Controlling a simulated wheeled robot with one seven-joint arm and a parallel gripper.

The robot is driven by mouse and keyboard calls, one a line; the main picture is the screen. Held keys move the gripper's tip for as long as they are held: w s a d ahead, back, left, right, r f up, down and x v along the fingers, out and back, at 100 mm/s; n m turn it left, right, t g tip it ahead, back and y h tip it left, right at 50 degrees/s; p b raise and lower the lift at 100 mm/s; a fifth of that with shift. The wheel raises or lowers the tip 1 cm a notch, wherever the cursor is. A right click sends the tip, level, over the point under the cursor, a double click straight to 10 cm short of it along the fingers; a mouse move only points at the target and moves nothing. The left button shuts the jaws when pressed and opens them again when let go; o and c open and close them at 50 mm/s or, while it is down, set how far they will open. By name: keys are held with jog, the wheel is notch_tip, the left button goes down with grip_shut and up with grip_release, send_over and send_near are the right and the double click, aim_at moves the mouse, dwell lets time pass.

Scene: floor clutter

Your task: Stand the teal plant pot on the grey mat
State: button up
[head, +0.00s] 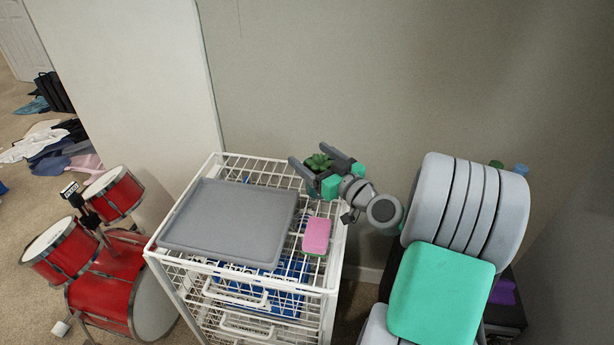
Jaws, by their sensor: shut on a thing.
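The plant pot shows mainly as its green leafy plant (318,161), held between the fingers of my gripper (308,155). Most of the pot body is hidden by the near finger and the leaves. My gripper is shut on it, above the back right part of the white wire rack. The grey mat (232,222) lies flat on top of the rack, to the left of my gripper. The pot is apart from the mat, to its right. The mat's top is bare.
A wall stands close behind the rack. A red drum set (110,265) stands on the floor to the left.

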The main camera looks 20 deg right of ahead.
jog(key=w+d+f, duration=0.1)
jog(key=f, duration=0.2)
jog(key=w+d+f+b, duration=0.1)
jog(key=w+f, duration=0.1)
jog(key=f, duration=0.1)
jog(key=w+d+f, duration=0.2)
jog(key=f, duration=0.1)
jog(key=shift+w+d+f, duration=0.1)
jog(key=shift+f, duration=0.1)
jog(key=shift+f+b, duration=0.35)
jog(key=shift+b, duration=0.15)
jog(key=o, duration=1.9)
jog(key=shift+r, duration=0.1)
